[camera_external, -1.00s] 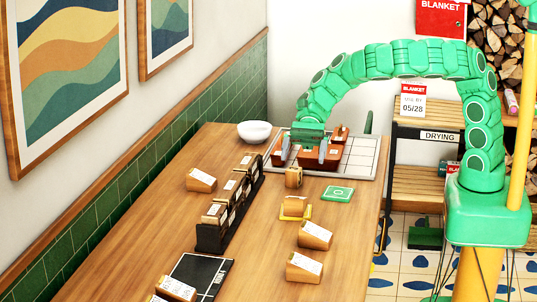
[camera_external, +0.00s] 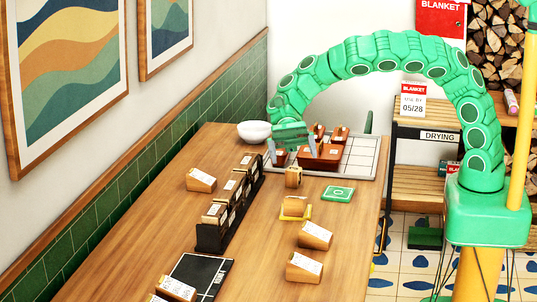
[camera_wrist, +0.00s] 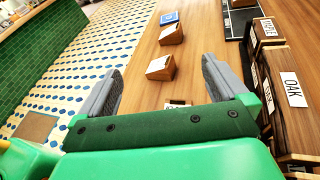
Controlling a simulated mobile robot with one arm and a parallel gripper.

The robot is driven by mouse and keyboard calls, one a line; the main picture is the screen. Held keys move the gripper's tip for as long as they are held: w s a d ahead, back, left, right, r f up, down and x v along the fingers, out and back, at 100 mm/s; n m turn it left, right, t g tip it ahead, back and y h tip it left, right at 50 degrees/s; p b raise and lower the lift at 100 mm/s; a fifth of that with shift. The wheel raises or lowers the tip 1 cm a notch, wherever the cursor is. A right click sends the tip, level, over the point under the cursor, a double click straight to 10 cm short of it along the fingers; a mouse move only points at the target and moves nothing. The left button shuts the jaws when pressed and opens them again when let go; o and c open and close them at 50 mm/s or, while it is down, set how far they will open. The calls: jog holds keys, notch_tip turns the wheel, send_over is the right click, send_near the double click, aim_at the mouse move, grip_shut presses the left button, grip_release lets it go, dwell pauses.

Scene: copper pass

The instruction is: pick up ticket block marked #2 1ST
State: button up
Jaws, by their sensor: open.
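Several wooden blocks with white labels stand on the table, but the labels are too small to read, so I cannot tell which is marked #2 1ST. In the external view one block (camera_external: 293,177) stands just in front of the tray, another (camera_external: 294,206) is by a yellow piece, and two more blocks (camera_external: 314,235) (camera_external: 303,267) stand nearer the front. My gripper (camera_external: 291,150) is open, above the tray's left side. In the wrist view my gripper (camera_wrist: 160,72) is open and empty, with a labelled block (camera_wrist: 160,67) beyond the fingers.
A dark rack (camera_external: 210,238) of labelled blocks runs along the left; it shows at right in the wrist view (camera_wrist: 295,130). The tray (camera_external: 360,160) holds brown pieces (camera_external: 320,155). A white bowl (camera_external: 254,131) is beside it. A green card (camera_external: 338,193) lies on the table.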

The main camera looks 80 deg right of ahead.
jog(key=w+d+r+n, duration=0.1)
jog(key=w+r, duration=0.1)
jog(key=w, duration=0.5)
jog(key=w+d+r, duration=0.2)
jog(key=w, duration=0.4)
jog(key=w+d+f+m+t, duration=0.2)
jog(key=w+d+f+t, duration=0.15)
jog(key=w+d, duration=0.4)
jog(key=w+d+f+m+t, duration=0.2)
jog(key=w+d+f, duration=0.2)
jog(key=w+d, duration=0.35)
send_near(205, 175)
jog(key=a, duration=0.1)
jog(key=a+f, duration=0.1)
jog(key=shift+w+a+f+g+h, duration=0.1)
jog(key=shift+w+a+g+h, duration=0.2)
jog(key=shift+w+h, duration=0.1)
jog(key=shift+x, duration=3.85)
jog(key=shift+w, duration=0.1)
jog(key=c, duration=0.8)
